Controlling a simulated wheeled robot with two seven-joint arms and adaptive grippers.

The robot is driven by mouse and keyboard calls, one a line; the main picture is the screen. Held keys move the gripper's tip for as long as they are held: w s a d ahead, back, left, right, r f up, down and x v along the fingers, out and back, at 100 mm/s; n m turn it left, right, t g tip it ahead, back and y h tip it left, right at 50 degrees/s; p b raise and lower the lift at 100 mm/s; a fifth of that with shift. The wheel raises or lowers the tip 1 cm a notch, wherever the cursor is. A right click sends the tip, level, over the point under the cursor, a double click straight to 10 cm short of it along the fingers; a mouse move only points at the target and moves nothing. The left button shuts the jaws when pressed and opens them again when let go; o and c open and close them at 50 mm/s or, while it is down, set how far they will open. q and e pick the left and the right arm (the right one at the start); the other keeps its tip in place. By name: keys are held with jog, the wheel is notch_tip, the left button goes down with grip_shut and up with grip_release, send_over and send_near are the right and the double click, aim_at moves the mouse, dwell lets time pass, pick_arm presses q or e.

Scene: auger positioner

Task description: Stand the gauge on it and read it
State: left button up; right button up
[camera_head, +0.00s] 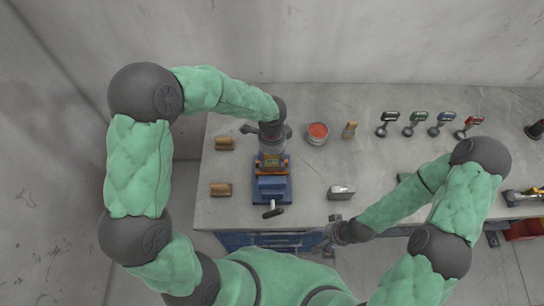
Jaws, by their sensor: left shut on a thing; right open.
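A blue vise (272,188) stands on the left part of the grey workbench, its dark handle toward the front edge. A small yellowish piece (271,163) shows at its back end between orange-brown parts. My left gripper (271,153) comes down from behind and is shut on what looks like this piece; the fingers hide most of the contact. A small grey metal box (341,191), possibly the gauge, rests on the bench right of the vise. My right gripper (328,238) is open and empty at the front edge, below the box.
Two brown wooden blocks (221,189) lie left of the vise. A tin with red contents (318,131) and a small brush-like thing (350,129) stand behind. Several drill-like tools (415,121) line the back right. The bench between box and tin is clear.

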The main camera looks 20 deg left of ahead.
pick_arm(q)
jog(key=shift+w+f, duration=0.1)
jog(key=shift+f, duration=0.2)
jog(key=shift+f, duration=0.15)
jog(key=o, duration=1.3)
jog(key=shift+r, duration=0.4)
notch_tip(320, 180, up, 12)
jog(key=shift+f, duration=0.2)
